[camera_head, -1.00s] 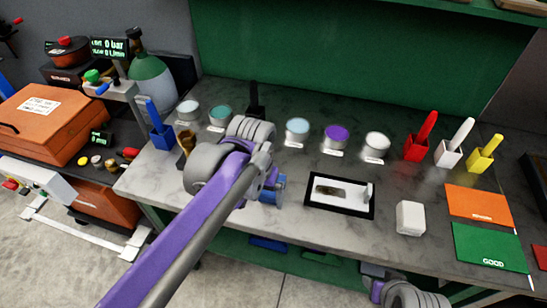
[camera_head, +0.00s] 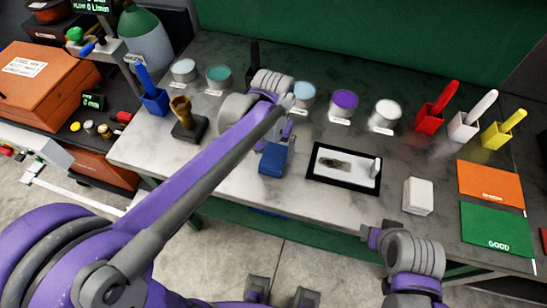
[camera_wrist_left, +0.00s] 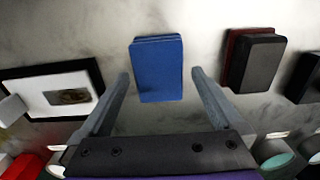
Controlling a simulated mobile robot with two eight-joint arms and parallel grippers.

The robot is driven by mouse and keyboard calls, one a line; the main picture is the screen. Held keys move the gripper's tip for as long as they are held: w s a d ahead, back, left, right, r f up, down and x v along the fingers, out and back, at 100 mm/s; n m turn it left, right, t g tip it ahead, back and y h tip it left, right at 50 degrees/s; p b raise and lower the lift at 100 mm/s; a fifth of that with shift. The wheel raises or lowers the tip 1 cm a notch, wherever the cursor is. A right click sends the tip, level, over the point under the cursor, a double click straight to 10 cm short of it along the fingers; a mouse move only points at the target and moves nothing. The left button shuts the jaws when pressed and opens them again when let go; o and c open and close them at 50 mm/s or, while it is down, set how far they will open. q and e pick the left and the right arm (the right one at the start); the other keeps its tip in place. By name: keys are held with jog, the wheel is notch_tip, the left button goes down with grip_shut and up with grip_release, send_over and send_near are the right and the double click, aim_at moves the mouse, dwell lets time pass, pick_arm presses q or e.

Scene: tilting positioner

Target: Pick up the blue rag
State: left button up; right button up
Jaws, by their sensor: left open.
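The blue rag (camera_head: 272,160) lies on the marble-look tabletop near its front edge, left of the framed white tray. It looks like a thick folded pad. In the left wrist view the rag (camera_wrist_left: 158,68) is in the upper middle, between and ahead of the two grey fingers. My left gripper (camera_wrist_left: 160,82) is open and empty, its fingers apart on either side of the rag's near end. In the head view the left gripper (camera_head: 287,122) is just behind the rag, partly hidden by its wrist. My right arm shows at the lower right; its jaws are not clear.
A black-framed tray (camera_head: 316,170) is right of the rag, with a white block (camera_head: 418,196) beyond. A brass-coloured cup on a black stand (camera_head: 190,129) is to the left. Several round tubs line the back. In the wrist view a dark block (camera_wrist_left: 257,62) lies beside the rag.

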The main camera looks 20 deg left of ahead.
aim_at(273, 155)
pick_arm(q)
notch_tip(273, 155, down, 3)
jog(key=shift+w+f, duration=0.1)
jog(key=shift+f, duration=0.1)
jog(key=shift+c, duration=0.2)
jog(key=c, duration=1.1)
